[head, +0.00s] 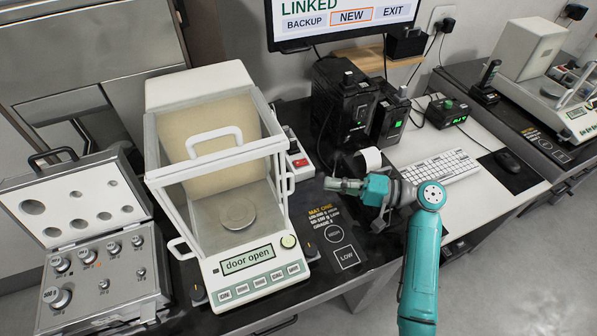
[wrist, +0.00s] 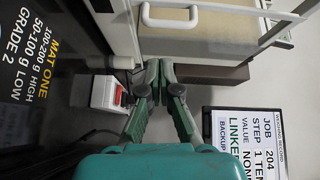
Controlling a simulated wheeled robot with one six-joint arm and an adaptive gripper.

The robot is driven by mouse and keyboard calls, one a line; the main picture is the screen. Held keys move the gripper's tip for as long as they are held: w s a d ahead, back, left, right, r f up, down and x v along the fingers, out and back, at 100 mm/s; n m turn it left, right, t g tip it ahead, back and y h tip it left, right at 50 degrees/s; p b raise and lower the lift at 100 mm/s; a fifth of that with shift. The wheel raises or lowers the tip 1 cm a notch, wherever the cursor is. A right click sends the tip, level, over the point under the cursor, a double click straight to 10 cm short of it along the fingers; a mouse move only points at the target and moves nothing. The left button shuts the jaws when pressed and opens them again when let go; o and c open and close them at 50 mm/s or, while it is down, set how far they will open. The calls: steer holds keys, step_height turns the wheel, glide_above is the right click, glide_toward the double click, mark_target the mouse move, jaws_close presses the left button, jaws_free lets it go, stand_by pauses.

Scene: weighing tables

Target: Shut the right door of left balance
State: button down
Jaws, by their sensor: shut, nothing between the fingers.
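The left balance (head: 255,282) is a white unit with a glass-walled chamber, and its display reads "door open". A round pan (head: 238,217) sits inside the chamber. The right door's handle (head: 290,184) shows on the chamber's right side; how far the door stands open is hard to tell. My gripper (head: 332,185) is to the right of that side, pointing left at it, with a gap between. In the wrist view my gripper (wrist: 158,73) has its fingertips together and empty. A white handle (wrist: 195,18) of the balance shows above them there.
A box with a red switch (head: 297,157) stands beside the balance's right rear. Black power units (head: 345,102) and a monitor (head: 340,20) are behind. An open weight case (head: 95,270) is at left.

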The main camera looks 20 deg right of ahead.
steer(key=x, duration=0.8)
steer(key=shift+a+r+g+y, duration=0.3)
steer(key=shift+a+r+g, duration=0.05)
steer(key=shift+a+g, duration=0.05)
steer(key=shift+w, duration=0.1)
steer(key=s, duration=0.8)
steer(key=shift+s, duration=0.1)
steer(key=shift+f, duration=0.1)
